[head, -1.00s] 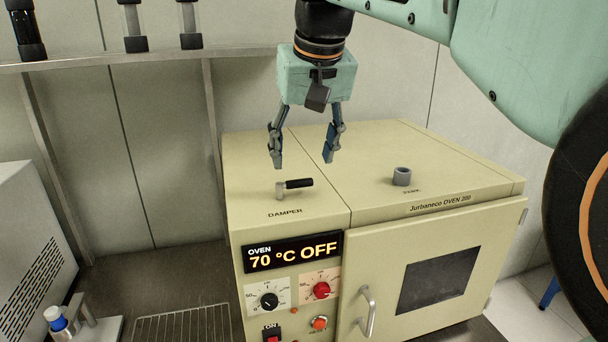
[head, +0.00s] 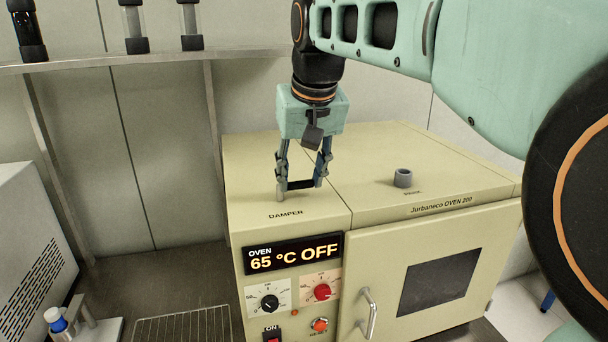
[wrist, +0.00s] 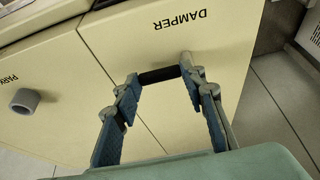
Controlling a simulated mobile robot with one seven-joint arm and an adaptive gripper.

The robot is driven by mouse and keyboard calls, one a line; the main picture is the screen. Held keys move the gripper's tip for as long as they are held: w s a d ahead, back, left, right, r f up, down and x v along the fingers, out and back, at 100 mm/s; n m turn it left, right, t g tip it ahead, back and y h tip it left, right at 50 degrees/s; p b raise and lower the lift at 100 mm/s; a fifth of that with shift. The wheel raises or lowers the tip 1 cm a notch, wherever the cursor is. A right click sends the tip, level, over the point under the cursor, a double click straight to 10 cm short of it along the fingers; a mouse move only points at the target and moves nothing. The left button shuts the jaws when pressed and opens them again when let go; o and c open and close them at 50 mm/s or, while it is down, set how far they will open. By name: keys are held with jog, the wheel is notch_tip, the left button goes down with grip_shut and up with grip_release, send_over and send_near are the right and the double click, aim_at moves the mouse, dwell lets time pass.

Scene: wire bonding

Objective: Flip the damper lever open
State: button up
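The damper lever has a black handle (head: 300,185) and a grey metal post (head: 280,193). It stands on the oven's top behind the DAMPER label, with the handle pointing right. My gripper (head: 302,183) is open and has come down at the lever, one finger near the post and the other near the handle's free end. In the wrist view the handle (wrist: 160,74) spans the gap between the fingertips of my gripper (wrist: 160,80). The fingers are wide apart; I cannot tell whether they touch the lever.
The beige oven (head: 440,230) shows 65 °C OFF on its display (head: 293,253). A grey cylindrical port (head: 402,178) stands on its top to the right. A metal shelf (head: 120,60) with bottles is at the back left. The oven top around the lever is otherwise clear.

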jog(key=shift+c, duration=1.4)
jog(key=shift+s, duration=0.1)
jog(key=m, duration=0.2)
jog(key=s+m+h+p, duration=0.1)
jog(key=shift+s+a+r+m+h, duration=0.1)
jog(key=shift+a+m+h, duration=0.05)
jog(key=shift+m+h, duration=0.2)
jog(key=m, duration=0.2)
jog(key=s+m+h+p, duration=0.1)
jog(key=a+m+h+p, duration=0.1)
jog(key=m, duration=0.1)
jog(key=shift+s+m, duration=0.3)
jog(key=shift+m, duration=0.05)
jog(key=m+p, duration=0.1)
jog(key=m, duration=0.1)
jog(key=a+m+g+h+p, duration=0.1)
jog(key=m, duration=0.1)
jog(key=shift+s+a, duration=0.15)
jog(key=shift+s, duration=0.25)
jog(key=shift+s+a+m+g+h+p, duration=0.1)
jog(key=shift+a+m+g+p, duration=0.2)
jog(key=shift+m, duration=0.45)
jog(key=shift+a+m+g+h+p, duration=0.15)
jog(key=shift+m+g+p, duration=0.2)
jog(key=shift+m, duration=0.45)
jog(key=shift+s+a+m+g+h+p, duration=0.1)
jog(key=shift+a+m+g+p, duration=0.2)
jog(key=shift+m, duration=0.45)
jog(key=shift+d, duration=0.1)
